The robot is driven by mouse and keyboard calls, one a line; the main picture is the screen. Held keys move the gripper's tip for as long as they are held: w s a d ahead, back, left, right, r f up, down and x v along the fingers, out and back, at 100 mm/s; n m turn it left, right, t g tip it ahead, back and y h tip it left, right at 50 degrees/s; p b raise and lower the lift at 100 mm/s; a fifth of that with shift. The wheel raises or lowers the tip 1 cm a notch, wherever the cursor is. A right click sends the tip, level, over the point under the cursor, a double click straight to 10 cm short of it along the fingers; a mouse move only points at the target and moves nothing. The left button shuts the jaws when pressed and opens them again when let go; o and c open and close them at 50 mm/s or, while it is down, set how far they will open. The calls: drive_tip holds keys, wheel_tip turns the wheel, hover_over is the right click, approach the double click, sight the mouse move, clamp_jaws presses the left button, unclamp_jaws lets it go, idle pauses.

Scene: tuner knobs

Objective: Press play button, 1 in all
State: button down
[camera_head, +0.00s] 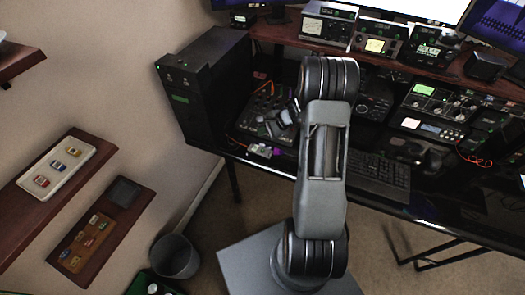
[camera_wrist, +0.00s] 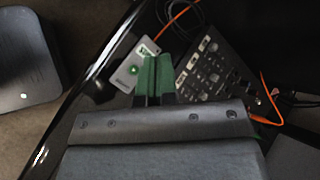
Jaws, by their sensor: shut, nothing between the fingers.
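A small pale box (camera_wrist: 127,76) with a round green spot (camera_wrist: 133,70) on its top lies beside my gripper's fingertips in the wrist view. Which mark on it is the play button, I cannot tell for sure. It also shows near the desk's front left edge in the head view (camera_head: 261,150). My gripper (camera_wrist: 156,62) is shut and empty, its green fingers together over the right part of the box, hiding some of it. Whether the fingertips touch it, I cannot tell. In the head view my gripper (camera_head: 272,127) is small and dark above the box.
A black mixer (camera_wrist: 213,72) with several knobs is close to the right of the fingers, with orange cables (camera_wrist: 180,17) around it. A black tower case (camera_head: 205,85) stands left of the gripper. A keyboard (camera_head: 378,178) and more audio gear fill the desk to the right.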

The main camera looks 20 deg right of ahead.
drive_tip(key=shift+f, duration=0.15)
drive_tip(key=b, duration=0.5)
hover_over(263, 152)
wheel_tip(263, 152, down, 8)
drive_tip(key=shift+w+r, duration=0.1)
drive_tip(key=shift+r, duration=0.05)
drive_tip(key=shift+f+b, duration=0.4)
drive_tip(key=shift+b, duration=0.05)
drive_tip(key=shift+f, duration=0.15)
idle(1.3)
drive_tip(key=shift+f+b, duration=0.3)
drive_tip(key=shift+b, duration=0.3)
drive_tip(key=shift+f+b, duration=0.25)
drive_tip(key=shift+b, duration=0.1)
idle(0.5)
idle(0.3)
drive_tip(key=shift+r+p, duration=0.3)
drive_tip(key=shift+r, duration=0.45)
